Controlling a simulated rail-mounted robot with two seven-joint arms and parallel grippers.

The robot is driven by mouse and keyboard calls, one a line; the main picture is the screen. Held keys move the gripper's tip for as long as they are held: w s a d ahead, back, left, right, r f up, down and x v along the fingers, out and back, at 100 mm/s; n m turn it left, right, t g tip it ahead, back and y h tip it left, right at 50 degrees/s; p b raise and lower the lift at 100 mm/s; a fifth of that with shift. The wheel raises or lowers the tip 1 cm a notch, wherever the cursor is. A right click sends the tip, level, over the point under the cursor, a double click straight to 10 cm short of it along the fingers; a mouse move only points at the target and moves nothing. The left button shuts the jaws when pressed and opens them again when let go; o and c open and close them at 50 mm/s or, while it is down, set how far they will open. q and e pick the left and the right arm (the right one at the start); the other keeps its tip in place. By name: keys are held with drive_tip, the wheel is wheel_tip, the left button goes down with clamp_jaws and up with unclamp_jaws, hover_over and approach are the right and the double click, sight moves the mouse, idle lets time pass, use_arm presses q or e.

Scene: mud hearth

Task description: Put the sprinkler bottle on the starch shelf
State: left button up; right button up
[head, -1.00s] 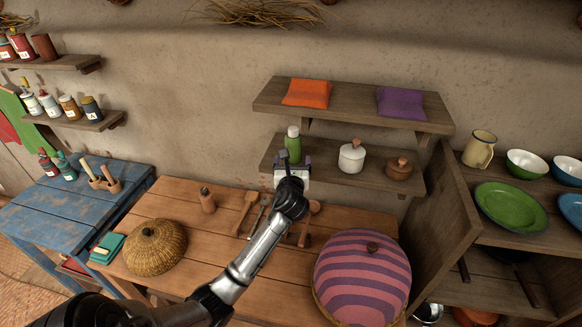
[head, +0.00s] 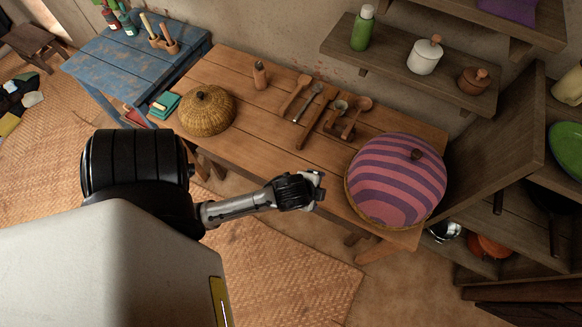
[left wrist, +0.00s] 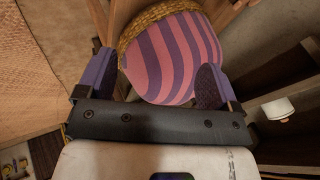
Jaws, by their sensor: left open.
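A green bottle with a white cap (head: 362,28), which I take for the sprinkler bottle, stands upright near the left end of a wooden wall shelf (head: 390,72). I take this for the starch shelf, though no label shows. My left gripper (head: 318,188) is empty, low and well away from the bottle, near the front edge of the table. In the left wrist view its two purple-padded fingers (left wrist: 158,72) are spread apart, with a striped dome beyond them. My right gripper is in neither view.
A white lidded jar (head: 425,57) and a brown lidded pot (head: 473,81) share the shelf. Below, the wooden table (head: 235,130) holds a woven dome (head: 207,110), a small brown bottle (head: 260,75), wooden utensils (head: 330,112) and a pink-and-purple striped dome (head: 395,180).

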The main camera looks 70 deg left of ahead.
use_arm(q)
drive_tip(key=s+d+n+g+h, duration=0.2)
drive_tip(key=s+d+n+h, duration=0.1)
drive_tip(key=s+d+n, duration=0.2)
drive_tip(key=s+d, duration=0.2)
drive_tip(key=s, duration=0.2)
drive_tip(key=shift+d+f, duration=0.2)
drive_tip(key=shift+d, duration=0.1)
idle(1.8)
wheel_tip(320, 180, up, 18)
drive_tip(key=p, duration=1.8)
